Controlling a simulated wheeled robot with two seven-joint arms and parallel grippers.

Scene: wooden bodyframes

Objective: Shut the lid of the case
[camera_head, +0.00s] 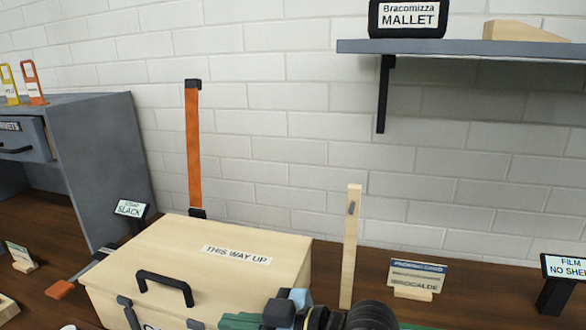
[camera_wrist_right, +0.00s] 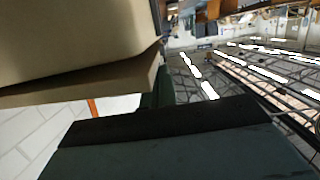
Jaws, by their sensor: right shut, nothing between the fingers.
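The wooden case (camera_head: 220,280) stands at the lower left of the head view. Its pale lid (camera_head: 255,240) carries a "THIS WAY UP" label and lies down over the box; I cannot tell whether it is fully seated. A black handle (camera_head: 165,284) and dark latches (camera_head: 128,312) show toward the front. My right gripper (camera_head: 287,305) is shut and empty, close by the case's right front side. In the right wrist view its fingers (camera_wrist_right: 155,110) lie beside pale wood (camera_wrist_right: 80,85) of the case; contact is unclear. My left gripper is out of view.
A grey cabinet (camera_head: 105,150) with a drawer stands at the left. An orange strap (camera_head: 193,145) hangs behind the case. An upright wooden post (camera_head: 350,245) and small sign (camera_head: 416,275) stand to the right. A wall shelf (camera_head: 460,50) holds a black mallet box (camera_head: 407,18).

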